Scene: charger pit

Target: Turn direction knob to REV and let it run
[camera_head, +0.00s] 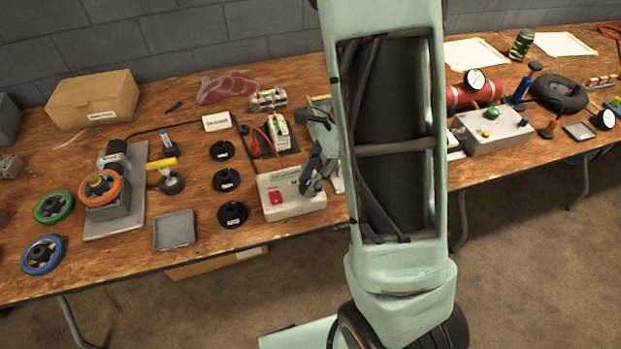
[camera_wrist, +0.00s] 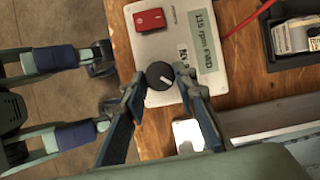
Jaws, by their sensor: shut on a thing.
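The white control box (camera_head: 291,204) sits at the front edge of the bench, left of my arm. In the head view, my gripper (camera_head: 314,187) is at the box's right side and hides the knob. The box's display (camera_wrist: 205,32) appears to read "115 rpm FWD". A red rocker switch (camera_wrist: 149,19) is beside it.
A red lead (camera_head: 268,141) runs from behind the box. Black round holders (camera_head: 229,180) stand in a row to its left. A motor with an orange wheel (camera_head: 101,188) and a grey tray (camera_head: 174,230) are farther left. A grey valve block (camera_head: 492,132) is right of my arm.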

